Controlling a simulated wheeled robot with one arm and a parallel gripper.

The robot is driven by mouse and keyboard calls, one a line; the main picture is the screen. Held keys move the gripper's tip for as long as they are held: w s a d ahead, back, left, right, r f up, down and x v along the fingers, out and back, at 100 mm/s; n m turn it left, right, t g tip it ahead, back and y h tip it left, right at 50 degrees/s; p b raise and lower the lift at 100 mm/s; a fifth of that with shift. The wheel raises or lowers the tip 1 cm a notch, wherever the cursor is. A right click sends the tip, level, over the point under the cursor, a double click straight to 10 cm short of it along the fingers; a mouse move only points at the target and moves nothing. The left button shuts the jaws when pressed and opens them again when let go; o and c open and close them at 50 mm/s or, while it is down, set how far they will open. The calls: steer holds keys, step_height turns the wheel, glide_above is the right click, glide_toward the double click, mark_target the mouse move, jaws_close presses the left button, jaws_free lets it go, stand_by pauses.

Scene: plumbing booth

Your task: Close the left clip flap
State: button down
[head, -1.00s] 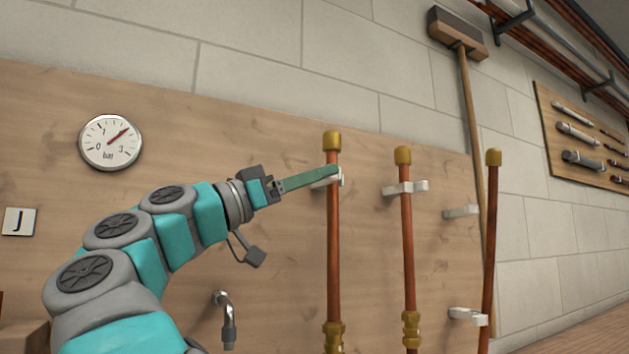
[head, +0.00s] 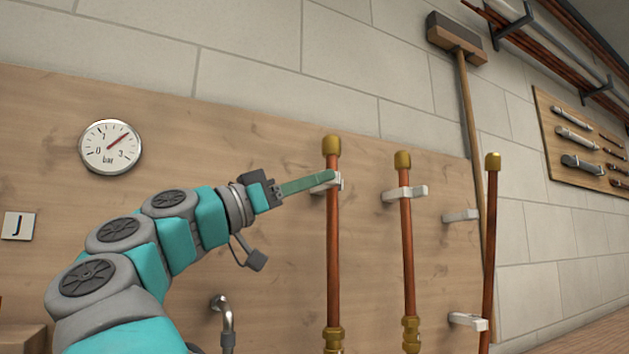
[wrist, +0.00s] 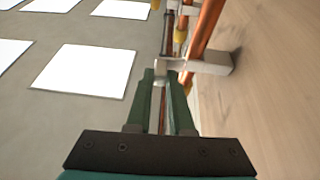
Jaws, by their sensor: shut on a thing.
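The left clip (head: 323,188) is a white bracket on the board, around the left copper pipe (head: 333,250) just below its brass cap. Its pale flap (wrist: 161,70) shows between my fingertips in the wrist view. My gripper (head: 328,178) reaches the clip from the left with its long green fingers, partly covering it in the head view. In the wrist view, the gripper (wrist: 162,78) is shut on the flap, with the clip body (wrist: 208,63) just beyond to the right. How far the flap is turned is hard to tell.
A middle pipe (head: 406,250) with its own white clip (head: 415,192) and a tilted right pipe (head: 489,240) stand to the right. A broom (head: 468,120) leans behind. A gauge (head: 110,147) and tap (head: 226,325) are on the board.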

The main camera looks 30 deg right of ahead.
steer(key=shift+t, duration=0.4)
steer(key=d+n+t+y+p, duration=0.1)
steer(key=d+n+t+y, duration=0.2)
steer(key=n+t+y, duration=0.6)
steer(key=s+d+n+t+y, duration=0.1)
steer(key=d+n+t+y, duration=0.3)
steer(key=n+t+y, duration=0.5)
steer(key=t+y, duration=0.4)
steer(key=shift+s+d+y+p, duration=0.2)
steer(key=shift+y+p, duration=0.1)
steer(key=shift+p, duration=0.1)
steer(key=shift+w+n+y, duration=0.15)
steer(key=shift+n+y, duration=0.25)
steer(key=shift+y, duration=0.2)
steer(key=c, duration=0.8)
jaws_free()
